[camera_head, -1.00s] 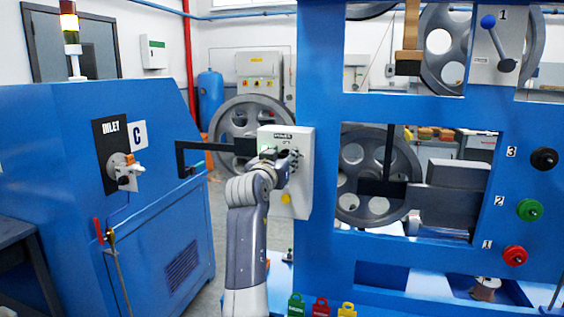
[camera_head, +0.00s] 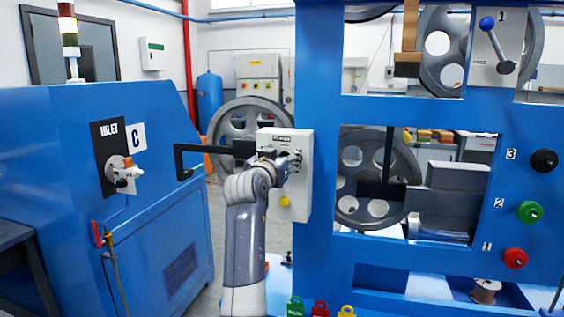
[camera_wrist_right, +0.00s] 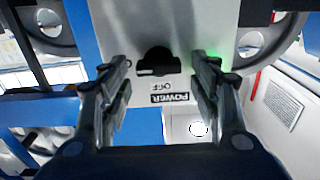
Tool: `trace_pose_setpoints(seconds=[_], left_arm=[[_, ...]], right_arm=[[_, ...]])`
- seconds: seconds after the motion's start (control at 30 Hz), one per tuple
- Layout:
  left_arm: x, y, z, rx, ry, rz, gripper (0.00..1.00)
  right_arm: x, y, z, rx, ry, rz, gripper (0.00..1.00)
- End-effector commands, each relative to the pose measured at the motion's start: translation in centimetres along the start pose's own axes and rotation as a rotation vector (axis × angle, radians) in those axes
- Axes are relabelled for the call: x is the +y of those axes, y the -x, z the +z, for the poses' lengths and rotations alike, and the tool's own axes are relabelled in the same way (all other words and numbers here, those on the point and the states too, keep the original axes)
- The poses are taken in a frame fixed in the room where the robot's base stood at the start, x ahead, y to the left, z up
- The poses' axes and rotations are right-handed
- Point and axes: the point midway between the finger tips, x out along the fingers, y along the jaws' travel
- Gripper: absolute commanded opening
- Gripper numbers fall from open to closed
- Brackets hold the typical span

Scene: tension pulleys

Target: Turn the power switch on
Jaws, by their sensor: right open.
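The power box (camera_head: 302,205) is a light grey panel on the left side of the blue machine frame. My right gripper (camera_head: 290,160) is in front of its upper part and hides the switch in the head view. In the right wrist view, the black rotary power switch (camera_wrist_right: 157,62) is on the grey panel, above upside-down "OFF" and "POWER" labels (camera_wrist_right: 170,98). My right gripper (camera_wrist_right: 162,70) is open, with one finger on each side of the switch. I cannot tell whether the fingers touch it. A green glow shows by the right-hand finger. My left gripper is not in view.
A yellow button (camera_head: 285,201) is low on the power box. A black bar (camera_head: 215,148) sticks out left of the box. The blue inlet cabinet (camera_head: 130,200) stands at the left. Coloured padlocks (camera_head: 320,308) are at the bottom. Floor shows between cabinet and frame.

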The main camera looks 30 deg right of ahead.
Motion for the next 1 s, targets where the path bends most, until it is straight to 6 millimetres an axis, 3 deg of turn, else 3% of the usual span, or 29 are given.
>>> trace_pose_setpoints(seconds=[0.2, 0.4, 0.6, 1.0], left_arm=[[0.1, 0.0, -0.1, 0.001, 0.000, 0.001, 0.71], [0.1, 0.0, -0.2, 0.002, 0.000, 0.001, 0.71], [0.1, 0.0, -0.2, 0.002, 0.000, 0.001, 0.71], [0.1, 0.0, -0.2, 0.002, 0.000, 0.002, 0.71]], right_arm=[[0.0, -0.1, -4.5, 0.004, -0.004, 0.001, 0.57], [0.0, -0.2, -7.6, 0.001, -0.002, 0.002, 0.57], [0.0, -0.2, -8.7, 0.000, -0.001, 0.002, 0.57], [0.0, -0.2, -8.7, 0.000, -0.001, 0.002, 0.57]])
